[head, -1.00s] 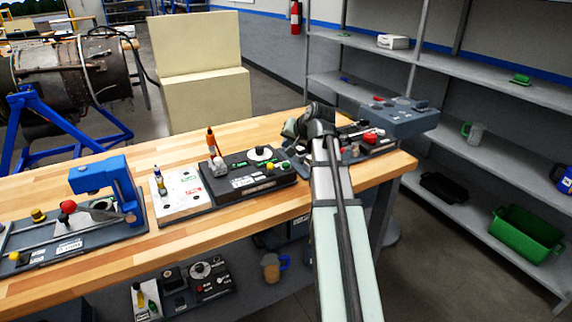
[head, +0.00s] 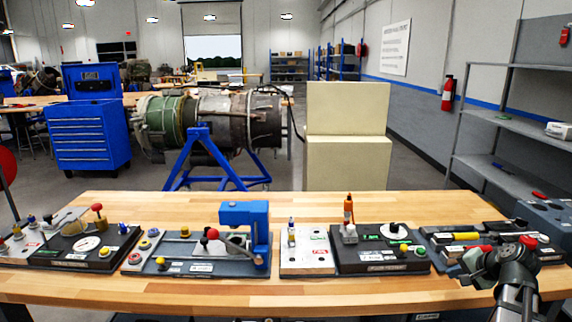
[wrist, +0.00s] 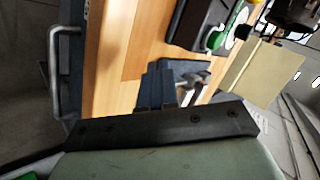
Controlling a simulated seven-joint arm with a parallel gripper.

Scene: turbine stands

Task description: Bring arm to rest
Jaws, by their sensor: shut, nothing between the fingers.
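My arm (head: 512,265) shows at the lower right of the head view, reaching up from the bottom edge. It is bent at the top over the right part of the workbench (head: 290,292). In the wrist view my gripper (wrist: 188,86) shows beyond the dark mounting bar, over the wooden top. Its fingers are together, with nothing between them. In the head view the fingers are too small and covered to make out clearly.
A black device with a white dial (head: 385,246), a white panel (head: 305,252) and a blue-armed fixture (head: 243,230) stand along the bench. Other devices sit near my arm at the right. Bare wood runs along the front edge. Grey shelves (head: 505,120) stand at the right.

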